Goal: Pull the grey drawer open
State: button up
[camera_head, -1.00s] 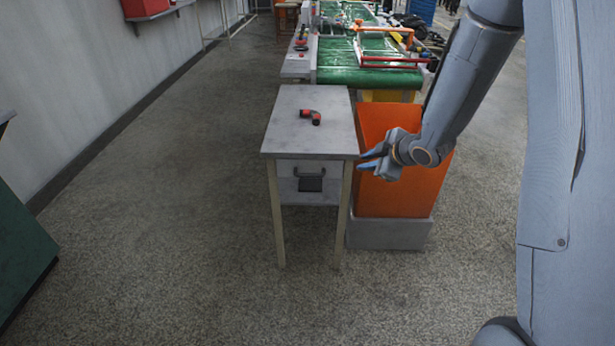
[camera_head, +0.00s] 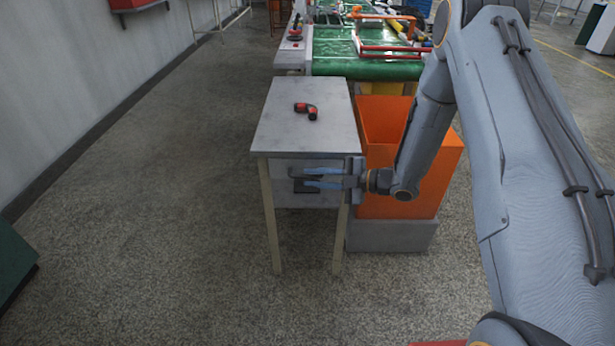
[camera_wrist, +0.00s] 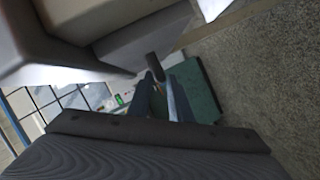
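The grey drawer (camera_head: 318,199) is in the front of a small grey table (camera_head: 303,128), below the top, and looks closed. My gripper (camera_head: 306,178) is in front of the drawer face, coming from the right with its fingers pointing left. The fingers look open, with a gap between them. They largely hide the drawer's dark handle in the head view. In the wrist view, a dark bar (camera_wrist: 154,67), likely the handle, shows just past the fingertips (camera_wrist: 160,80). It is not clear whether they touch it.
A red and black tool (camera_head: 306,110) lies on the table top. An orange bin (camera_head: 425,178) on a grey base stands right of the table, beside my arm. A green conveyor (camera_head: 360,65) is behind.

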jog(key=shift+x, duration=1.3)
grip_shut()
